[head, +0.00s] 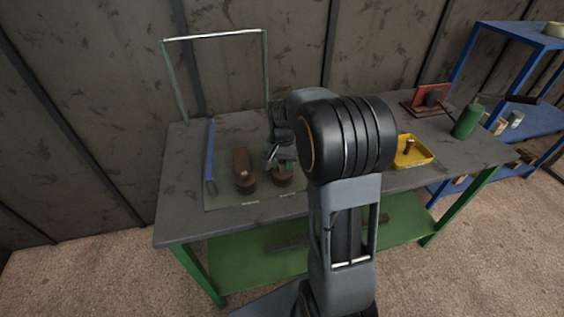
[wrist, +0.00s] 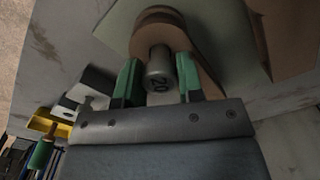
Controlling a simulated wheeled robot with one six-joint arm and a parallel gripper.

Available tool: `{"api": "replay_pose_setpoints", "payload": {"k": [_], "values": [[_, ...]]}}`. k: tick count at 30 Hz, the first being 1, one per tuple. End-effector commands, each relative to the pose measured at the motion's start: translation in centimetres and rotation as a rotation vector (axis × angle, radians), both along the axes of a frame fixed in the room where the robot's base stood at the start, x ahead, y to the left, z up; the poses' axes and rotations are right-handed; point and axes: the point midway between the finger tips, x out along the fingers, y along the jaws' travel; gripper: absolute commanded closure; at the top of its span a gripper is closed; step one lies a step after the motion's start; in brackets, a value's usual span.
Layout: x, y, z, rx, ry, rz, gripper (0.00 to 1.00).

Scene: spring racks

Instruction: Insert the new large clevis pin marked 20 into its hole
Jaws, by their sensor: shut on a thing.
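The clevis pin (wrist: 159,72) is a grey metal cylinder, its end face marked 20 in the wrist view. My gripper (wrist: 158,90), with green fingers, is shut on it, one finger on each side. It also shows in the head view (head: 281,164), low over the bench. Beyond the pin in the wrist view is a brown rounded part (wrist: 158,17), with a ring-like edge around the pin's far end. The far end is hidden, so I cannot tell how deep it sits. In the head view, a brown round base (head: 283,181) lies just under my fingers.
A second brown upright part (head: 243,168) stands to the left on the mat, with a blue bar (head: 210,155) beyond it. A yellow tray (head: 428,159) holding a small brown piece, a green cylinder (head: 467,121) and a red fixture (head: 417,108) stand to the right.

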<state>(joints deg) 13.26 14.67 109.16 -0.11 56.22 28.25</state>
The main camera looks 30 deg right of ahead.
Motion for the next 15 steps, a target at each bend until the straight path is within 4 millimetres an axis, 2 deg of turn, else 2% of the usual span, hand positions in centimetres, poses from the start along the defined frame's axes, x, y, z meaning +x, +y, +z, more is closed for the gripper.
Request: {"api": "replay_pose_setpoints", "payload": {"k": [15], "values": [[0.0,0.0,-1.4,0.0,-0.001,0.0,0.96]]}}
